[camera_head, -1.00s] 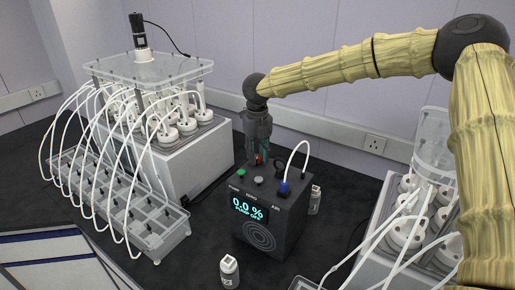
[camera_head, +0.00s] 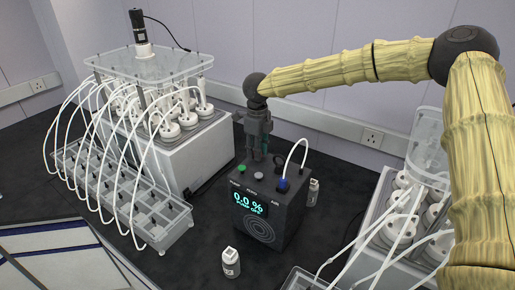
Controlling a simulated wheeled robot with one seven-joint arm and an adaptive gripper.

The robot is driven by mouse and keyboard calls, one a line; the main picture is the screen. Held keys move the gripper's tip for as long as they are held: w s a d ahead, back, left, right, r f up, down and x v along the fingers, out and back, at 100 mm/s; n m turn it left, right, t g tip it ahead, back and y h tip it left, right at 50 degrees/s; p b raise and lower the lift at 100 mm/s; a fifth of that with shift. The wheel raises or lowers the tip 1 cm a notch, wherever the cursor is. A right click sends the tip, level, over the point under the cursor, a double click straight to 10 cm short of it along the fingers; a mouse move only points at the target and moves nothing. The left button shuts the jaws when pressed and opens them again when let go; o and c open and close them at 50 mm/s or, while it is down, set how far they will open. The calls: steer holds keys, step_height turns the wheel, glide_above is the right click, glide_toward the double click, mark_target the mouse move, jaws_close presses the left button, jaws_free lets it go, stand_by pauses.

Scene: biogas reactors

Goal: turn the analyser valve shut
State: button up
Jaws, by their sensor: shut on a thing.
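The analyser (camera_head: 268,212) is a dark box on the black bench, with a lit display reading 0.0 % and "PUMP OFF". Its top carries a green button, a grey button and a blue connector (camera_head: 282,186) with a white hose. My gripper (camera_head: 257,156) points down at the rear of the analyser's top, its fingers shut on the analyser valve. The valve is almost wholly hidden by the fingers, so I cannot tell its angle.
A reactor unit (camera_head: 178,160) with white hoses and a clear tube rack (camera_head: 165,236) stand on the left. Another reactor unit (camera_head: 405,215) stands on the right. Small bottles stand in front of the analyser (camera_head: 231,263) and right of it (camera_head: 313,192).

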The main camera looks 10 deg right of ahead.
stand_by(0.4)
steer(key=o, duration=1)
steer(key=shift+o, duration=0.2)
step_height(320, 180, up, 12)
steer(key=shift+d+f, duration=0.1)
steer(key=shift+d, duration=0.05)
